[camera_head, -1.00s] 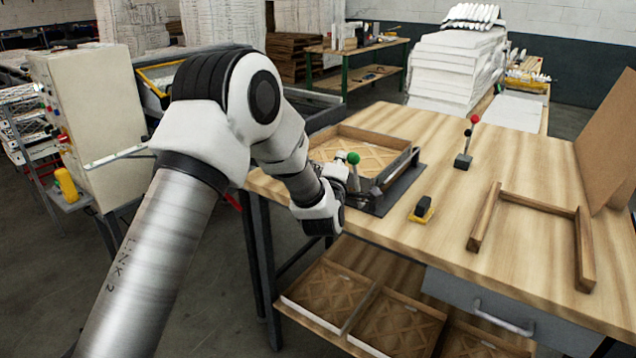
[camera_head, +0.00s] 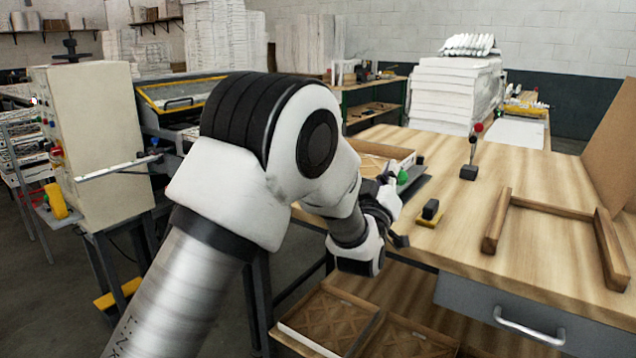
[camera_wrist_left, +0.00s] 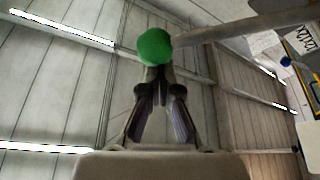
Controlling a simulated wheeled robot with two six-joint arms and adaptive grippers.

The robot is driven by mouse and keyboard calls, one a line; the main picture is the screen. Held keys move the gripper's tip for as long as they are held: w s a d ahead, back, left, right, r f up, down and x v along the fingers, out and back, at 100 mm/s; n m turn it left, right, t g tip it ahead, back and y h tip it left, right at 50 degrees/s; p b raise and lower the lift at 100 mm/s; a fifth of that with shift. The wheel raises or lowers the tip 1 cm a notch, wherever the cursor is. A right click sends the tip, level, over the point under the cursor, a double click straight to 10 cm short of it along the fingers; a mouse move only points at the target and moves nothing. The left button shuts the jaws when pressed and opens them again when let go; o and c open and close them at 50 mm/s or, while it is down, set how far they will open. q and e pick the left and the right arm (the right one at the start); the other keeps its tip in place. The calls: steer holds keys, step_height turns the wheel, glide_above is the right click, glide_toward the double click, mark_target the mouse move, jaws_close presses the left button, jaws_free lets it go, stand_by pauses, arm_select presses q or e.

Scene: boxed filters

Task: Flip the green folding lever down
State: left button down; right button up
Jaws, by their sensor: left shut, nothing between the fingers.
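The green ball knob (camera_head: 402,177) of the folding lever shows just right of my left gripper (camera_head: 391,182) in the head view. My gripper and arm hide most of the lever and its base, so its exact angle is unclear. In the left wrist view the green knob (camera_wrist_left: 154,46) sits just beyond the closed fingertips (camera_wrist_left: 158,72), overlapping them in the picture. Whether they touch is unclear. The left fingers are together with nothing between them. My right gripper is in neither view.
A wooden tray (camera_head: 392,151) lies behind the lever on the table (camera_head: 460,240). A black block on a yellow base (camera_head: 430,211) stands to the right, then a red-knobbed lever (camera_head: 473,150) and a wooden frame (camera_head: 555,205). Filter boxes (camera_head: 325,320) sit on the shelf below.

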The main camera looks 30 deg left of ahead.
arm_select(q)
steer(key=shift+d+f+m+h+b, duration=0.5)
steer(key=shift+d+f+m+b, duration=0.15)
steer(key=shift+m, duration=0.45)
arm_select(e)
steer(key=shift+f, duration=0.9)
arm_select(q)
steer(key=shift+s, duration=0.1)
steer(key=shift+r, duration=0.1)
steer(key=s, duration=0.9)
steer(key=shift+s+a+r, duration=0.15)
steer(key=shift+s+a, duration=0.05)
steer(key=shift+s, duration=0.1)
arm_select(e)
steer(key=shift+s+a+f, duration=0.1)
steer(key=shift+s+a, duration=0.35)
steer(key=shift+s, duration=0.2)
arm_select(q)
steer(key=shift+w, duration=0.1)
